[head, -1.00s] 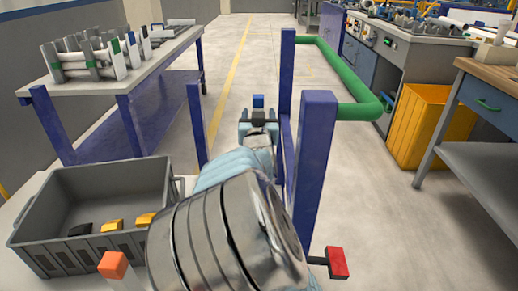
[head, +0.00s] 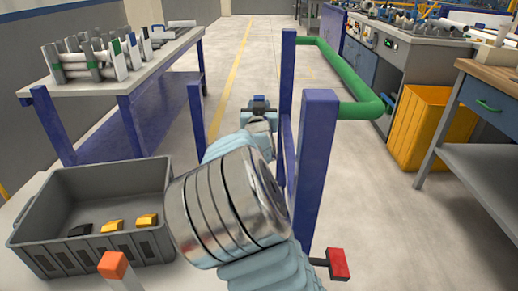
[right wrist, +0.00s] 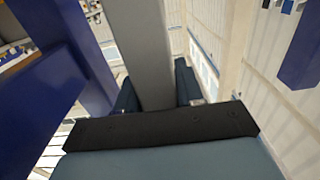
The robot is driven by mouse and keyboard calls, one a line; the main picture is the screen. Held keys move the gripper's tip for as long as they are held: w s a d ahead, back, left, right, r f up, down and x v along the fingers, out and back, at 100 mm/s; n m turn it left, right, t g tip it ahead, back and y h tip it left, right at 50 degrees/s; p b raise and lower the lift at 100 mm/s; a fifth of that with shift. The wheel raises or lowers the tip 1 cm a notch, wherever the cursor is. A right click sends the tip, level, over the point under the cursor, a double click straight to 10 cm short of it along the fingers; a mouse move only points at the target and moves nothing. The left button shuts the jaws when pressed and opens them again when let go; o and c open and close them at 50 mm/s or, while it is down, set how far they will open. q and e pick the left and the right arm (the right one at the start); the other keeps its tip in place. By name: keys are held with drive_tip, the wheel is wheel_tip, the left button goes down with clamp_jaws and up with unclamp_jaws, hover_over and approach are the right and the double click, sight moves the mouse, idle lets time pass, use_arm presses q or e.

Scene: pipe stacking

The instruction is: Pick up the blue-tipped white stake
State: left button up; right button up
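My right gripper (head: 259,102) is at the end of the arm in the middle of the head view, well to the right of the rack. Its two dark blue fingers are apart. The fingers also show in the right wrist view (right wrist: 157,90), with a plain grey bar (right wrist: 143,50) crossing between them. I cannot tell what the bar is. My left gripper is not in view.
A grey crate (head: 35,212) with black and yellow parts is at the lower left. Blue posts (head: 318,150) and a green rail (head: 352,80) stand right of my arm. A yellow bin (head: 415,125) is further right. The floor between is clear.

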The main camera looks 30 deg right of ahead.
clamp_jaws()
drive_tip(key=shift+r, duration=0.15)
wheel_tip(320, 180, up, 20)
drive_tip(key=p, duration=0.9)
drive_tip(key=shift+p, duration=0.3)
